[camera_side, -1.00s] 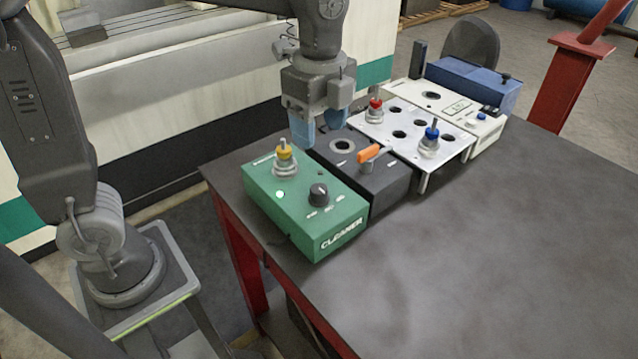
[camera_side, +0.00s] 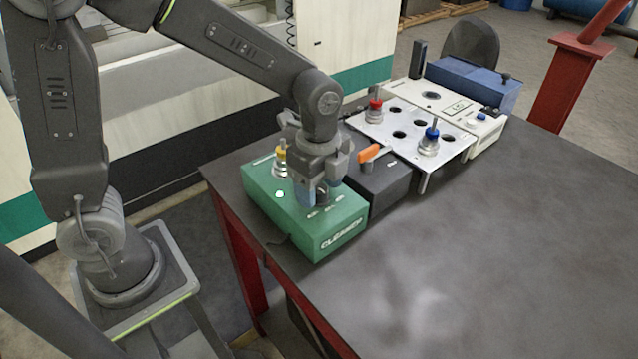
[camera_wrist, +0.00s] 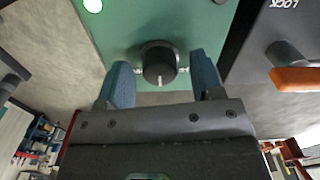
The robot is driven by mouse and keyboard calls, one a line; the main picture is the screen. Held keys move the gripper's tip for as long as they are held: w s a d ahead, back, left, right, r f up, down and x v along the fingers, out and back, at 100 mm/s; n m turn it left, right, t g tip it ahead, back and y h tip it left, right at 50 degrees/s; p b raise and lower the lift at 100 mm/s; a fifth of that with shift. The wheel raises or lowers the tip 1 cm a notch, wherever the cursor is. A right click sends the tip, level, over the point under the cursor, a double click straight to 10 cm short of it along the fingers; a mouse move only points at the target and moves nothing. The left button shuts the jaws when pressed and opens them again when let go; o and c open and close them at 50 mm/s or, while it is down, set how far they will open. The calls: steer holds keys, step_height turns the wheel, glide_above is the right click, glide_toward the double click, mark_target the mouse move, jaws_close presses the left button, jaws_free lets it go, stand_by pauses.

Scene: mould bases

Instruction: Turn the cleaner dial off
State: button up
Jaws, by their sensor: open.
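The green cleaner box (camera_side: 285,215) stands at the left corner of the table, with a lit indicator (camera_side: 280,194) on its top. Its black dial (camera_wrist: 158,64) shows in the wrist view between my two blue fingertips, with its pale pointer mark facing my gripper. In the side view the dial is mostly hidden behind the fingers. My gripper (camera_side: 319,193) is low over the box, open, with one finger on each side of the dial. I cannot tell whether either finger touches it.
A yellow-topped connector (camera_side: 280,160) stands on the same box, close to my gripper. The dark box with the orange lever (camera_side: 370,153) is just right of it. Beyond are the white plate (camera_side: 400,130) and a cream box (camera_side: 485,125). The table's front right is clear.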

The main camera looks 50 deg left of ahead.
steer(key=c, duration=0.9)
steer(key=n, duration=0.5)
steer(key=shift+n, duration=0.4)
steer(key=n, duration=0.5)
steer(key=shift+n, duration=0.4)
steer(key=o, duration=0.9)
